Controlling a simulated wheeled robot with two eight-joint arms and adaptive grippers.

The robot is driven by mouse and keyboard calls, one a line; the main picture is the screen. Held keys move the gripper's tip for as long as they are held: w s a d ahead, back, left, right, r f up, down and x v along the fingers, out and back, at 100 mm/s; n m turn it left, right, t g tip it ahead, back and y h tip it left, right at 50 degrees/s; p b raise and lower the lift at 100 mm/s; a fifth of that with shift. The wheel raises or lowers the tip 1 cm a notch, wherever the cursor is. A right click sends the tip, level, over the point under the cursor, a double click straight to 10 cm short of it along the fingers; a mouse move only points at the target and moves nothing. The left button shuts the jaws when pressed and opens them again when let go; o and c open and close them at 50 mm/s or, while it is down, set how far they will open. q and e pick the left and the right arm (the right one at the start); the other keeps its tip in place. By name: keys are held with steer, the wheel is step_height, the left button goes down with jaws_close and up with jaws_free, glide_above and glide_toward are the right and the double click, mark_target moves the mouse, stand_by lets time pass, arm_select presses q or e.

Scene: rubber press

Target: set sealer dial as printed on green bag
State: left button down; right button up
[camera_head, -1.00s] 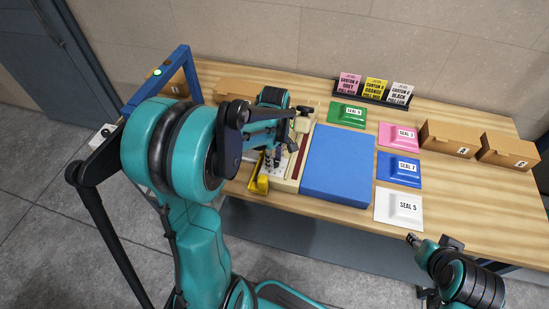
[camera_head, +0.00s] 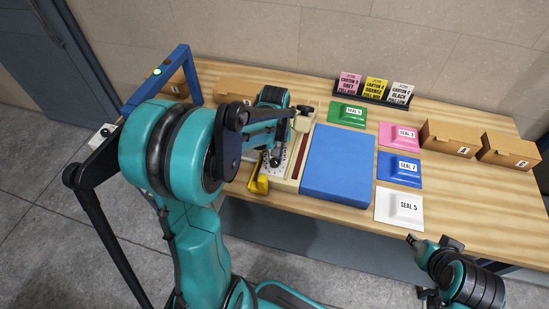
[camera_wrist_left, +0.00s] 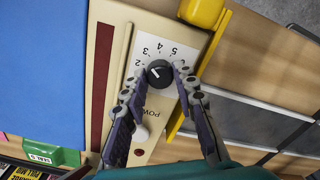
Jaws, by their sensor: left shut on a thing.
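The green bag (camera_head: 347,114) lies flat at the back of the table; its label starts with SEAL, but its digit is too small to read surely. The cream sealer (camera_head: 306,150) stands left of the blue block. Its black dial (camera_wrist_left: 158,74) has a white pointer mark and a printed scale, with 2 to 6 showing upside down in the left wrist view. The pointer's exact number is unclear. My left gripper (camera_wrist_left: 161,71) is shut on the dial, one finger on each side; it also shows in the head view (camera_head: 276,158). My right gripper (camera_head: 416,243) hangs off the table's front edge; its jaws are unclear.
The blue block (camera_head: 338,165) adjoins the sealer. Pink (camera_head: 399,136), blue (camera_head: 400,169) and white (camera_head: 400,207) bags lie to its right. Cardboard boxes (camera_head: 450,139) stand at the right; carton signs (camera_head: 374,90) stand at the back. A yellow part (camera_wrist_left: 202,12) is close beside the dial.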

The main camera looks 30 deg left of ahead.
mark_target(275, 161)
arm_select(q)
steer(key=m, duration=1.3)
steer(key=shift+m, duration=0.4)
stand_by(0.3)
steer(key=c, duration=1.2)
jaws_free()
steer(key=shift+r, duration=0.1)
step_height(275, 161, up, 12)
steer(key=shift+f, duration=0.1)
steer(key=shift+d, duration=0.1)
